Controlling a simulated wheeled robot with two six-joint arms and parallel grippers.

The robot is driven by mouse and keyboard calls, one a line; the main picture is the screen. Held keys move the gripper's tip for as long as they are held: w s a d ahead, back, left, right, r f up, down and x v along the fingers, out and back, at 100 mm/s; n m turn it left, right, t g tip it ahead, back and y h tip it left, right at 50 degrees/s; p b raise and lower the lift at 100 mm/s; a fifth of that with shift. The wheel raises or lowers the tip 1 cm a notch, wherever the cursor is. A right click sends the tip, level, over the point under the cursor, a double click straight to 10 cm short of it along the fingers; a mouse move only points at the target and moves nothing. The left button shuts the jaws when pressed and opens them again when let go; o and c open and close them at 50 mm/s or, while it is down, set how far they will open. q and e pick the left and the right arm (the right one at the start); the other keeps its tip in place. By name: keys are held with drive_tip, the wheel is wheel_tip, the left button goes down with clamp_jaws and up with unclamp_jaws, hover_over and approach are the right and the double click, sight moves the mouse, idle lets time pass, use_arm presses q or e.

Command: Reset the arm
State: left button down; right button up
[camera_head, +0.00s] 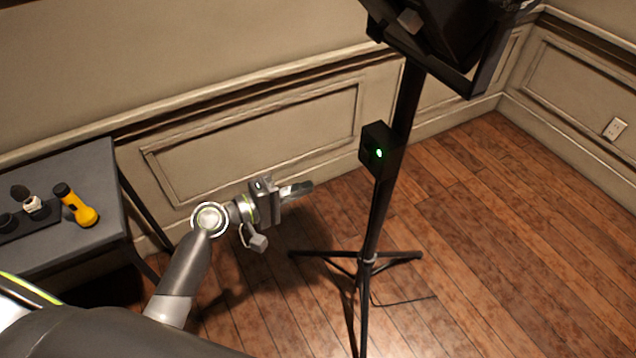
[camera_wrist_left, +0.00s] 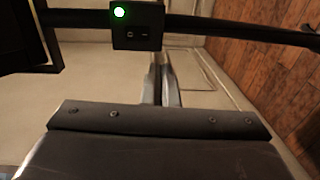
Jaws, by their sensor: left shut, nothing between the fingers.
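My left arm (camera_head: 186,268) reaches in from the lower left of the head view. My left gripper (camera_head: 305,187) is shut and empty, held in the air left of a black stand pole, with its fingers pointing right. In the left wrist view its two fingers (camera_wrist_left: 166,80) lie close together, with nothing between them. A black switch box (camera_head: 380,151) with a lit green light is fixed to the pole. The box also shows in the left wrist view (camera_wrist_left: 137,28), beyond the fingertips; they appear apart from it. My right gripper is not in view.
The stand's tripod legs (camera_head: 367,258) spread on the wooden floor (camera_head: 470,240), with a thin cable beside them. A dark lamp head (camera_head: 450,35) tops the pole. A grey table (camera_head: 75,160) at left carries a yellow flashlight (camera_head: 76,206) and a dark tray (camera_head: 40,226) with small items. Floor at right is clear.

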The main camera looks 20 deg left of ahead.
use_arm(q)
drive_tip(key=shift+s+a, duration=0.3)
drive_tip(key=shift+s, duration=0.05)
idle(0.3)
drive_tip(key=s+a+f+n+g+y, duration=0.1)
drive_tip(key=a+f+y, duration=0.2)
drive_tip(key=f, duration=0.6)
drive_tip(key=a+f+y, duration=0.3)
drive_tip(key=f, duration=0.6)
drive_tip(key=s+a+f+m+g+y, duration=0.1)
drive_tip(key=s+a+f+g+y, duration=0.1)
drive_tip(key=s+f, duration=0.45)
drive_tip(key=s+a+f+g+y, duration=0.2)
drive_tip(key=s+a+f, duration=0.1)
drive_tip(key=f, duration=0.6)
drive_tip(key=s+f+m+g+y, duration=0.1)
drive_tip(key=s+f, duration=0.4)
drive_tip(key=s, duration=0.5)
drive_tip(key=s+a+f+m+g+y, duration=0.1)
drive_tip(key=s+f+m+g, duration=0.2)
drive_tip(key=s+f, duration=0.3)
drive_tip(key=s+f+m+g+y, duration=0.1)
drive_tip(key=s+f+m, duration=0.3)
drive_tip(key=s, duration=1)
drive_tip(key=shift+s+a+f+g, duration=0.15)
drive_tip(key=shift+a+f+g, duration=0.2)
drive_tip(key=shift+f, duration=0.6)
